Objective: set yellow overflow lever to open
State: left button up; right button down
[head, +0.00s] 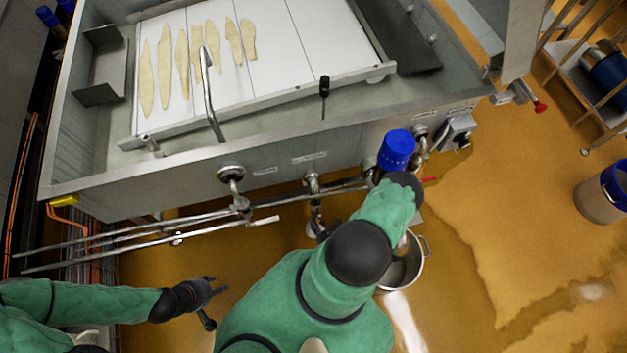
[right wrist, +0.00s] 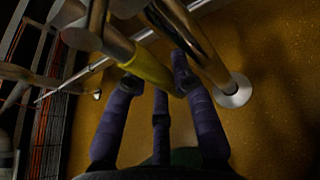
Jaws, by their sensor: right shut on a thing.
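The yellow lever (right wrist: 150,68) shows in the right wrist view as a yellow bar slanting beside metal pipes. My right gripper (right wrist: 156,80) has its dark fingers around this bar and is shut on it. In the head view my right arm hides that gripper and the lever, below the tank's front near the blue cap (head: 397,148). I cannot tell from these views whether the lever stands open or closed. My left gripper (head: 211,303) is open and empty over the floor, left of my body, well away from the pipes.
The steel tank (head: 240,150) holds a white board with pale strips on it. Horizontal pipes (head: 150,230) run along its front. A steel pot (head: 405,268) stands on the floor beside my right arm. A blue-rimmed bin (head: 600,200) is far right. The wet floor between is clear.

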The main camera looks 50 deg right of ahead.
jog(key=shift+s+d+f+n+g+h, duration=0.15)
jog(key=shift+s+d+n+g+h, duration=0.15)
jog(key=shift+d+n, duration=0.15)
dwell(0.4)
jog(key=c, duration=1)
grip_release()
jog(key=v, duration=1.2)
